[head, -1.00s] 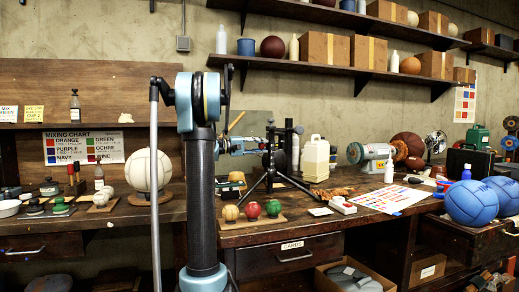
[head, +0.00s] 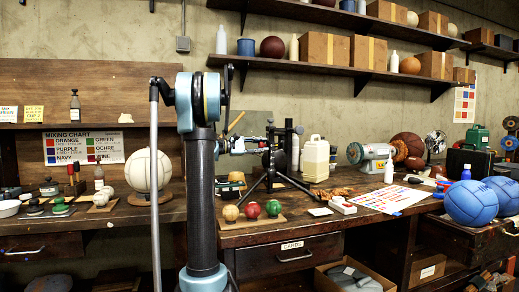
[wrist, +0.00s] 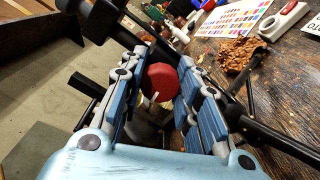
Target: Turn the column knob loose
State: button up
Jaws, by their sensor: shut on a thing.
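The red column knob (wrist: 161,83) shows in the wrist view between the two blue, jointed fingers of my gripper (wrist: 160,75). My gripper is shut on it, with a finger on either side. A small pale pin or lever sticks out below the knob. In the head view my gripper (head: 264,146) reaches from the left to the black stand's column (head: 289,150). The stand's splayed black legs (head: 262,186) rest on the bench.
Small green, red and tan balls on a wooden board (head: 279,220) sit in front of the stand. A white jug (head: 315,160) stands to its right. A colour chart (head: 388,199) and a grinder (head: 370,155) are farther right. Shelves (head: 330,68) hang above.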

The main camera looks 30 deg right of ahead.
jog(key=shift+w+f, duration=0.1)
dwell(0.3)
jog(key=o, duration=1.1)
jog(key=shift+a, duration=0.1)
jog(key=v, duration=1.2)
jog(key=shift+f, duration=0.1)
jog(key=s+a+f+m+t+y, duration=0.1)
jog(key=s+a+f+t+y, duration=0.3)
jog(key=s+a+f+y, duration=0.45)
jog(key=s+a+f+m+t+y, duration=0.1)
jog(key=s+a+f+t+y, duration=0.3)
jog(key=a+f, duration=0.75)
jog(key=s+a+f+t+y, duration=0.3)
jog(key=s+a+f+y, duration=0.4)
jog(key=a, duration=0.7)
jog(key=s+f+g, duration=0.1)
jog(key=s+f, duration=0.2)
jog(key=s, duration=0.2)
jog(key=s+f+g+h, duration=0.1)
jog(key=s+f+g, duration=0.1)
jog(key=s, duration=0.3)
jog(key=s+f+g+h, duration=0.1)
jog(key=s+f, duration=0.3)
jog(key=s, duration=0.1)
jog(key=shift+s+d+f, duration=0.2)
